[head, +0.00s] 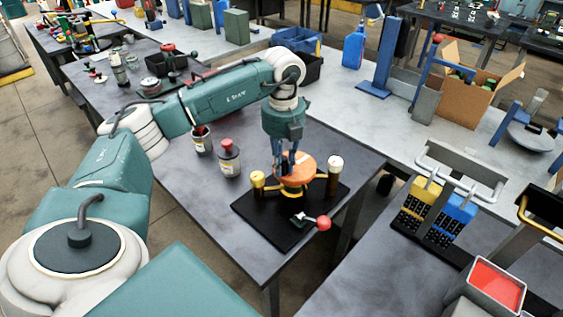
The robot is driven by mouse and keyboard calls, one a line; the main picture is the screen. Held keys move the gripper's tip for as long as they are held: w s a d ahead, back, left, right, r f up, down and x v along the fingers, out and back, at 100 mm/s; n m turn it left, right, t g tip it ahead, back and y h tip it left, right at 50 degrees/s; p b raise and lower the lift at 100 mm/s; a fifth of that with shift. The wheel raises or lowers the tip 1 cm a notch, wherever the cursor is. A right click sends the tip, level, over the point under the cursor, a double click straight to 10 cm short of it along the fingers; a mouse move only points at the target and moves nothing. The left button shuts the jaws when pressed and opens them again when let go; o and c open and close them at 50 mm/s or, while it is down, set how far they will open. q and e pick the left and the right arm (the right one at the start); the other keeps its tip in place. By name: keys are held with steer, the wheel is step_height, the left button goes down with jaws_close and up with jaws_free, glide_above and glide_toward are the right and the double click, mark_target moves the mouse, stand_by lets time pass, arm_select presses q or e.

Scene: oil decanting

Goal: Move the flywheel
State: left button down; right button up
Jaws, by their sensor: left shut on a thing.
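The flywheel looks to be the orange disc (299,169), which sits low over a black base plate (256,226) on the grey table. My left gripper (284,168) reaches down from above and is shut on the left part of the disc. The gripper's fingers hide part of the disc's left side. I cannot tell whether the disc rests on the yellow piece under it or is just above it. My right gripper is not in view.
A red-ball lever (322,223) sticks out at the plate's front right. A rack with yellow and blue blocks (435,205) is on the right table. The table's front left is clear.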

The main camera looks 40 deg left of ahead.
arm_select(q)
steer(key=shift+d, duration=0.1)
stand_by(0.4)
steer(key=c, duration=1.6)
jaws_free()
steer(key=shift+d, duration=0.1)
step_height(320, 180, up, 12)
steer(key=shift+r, duration=0.1)
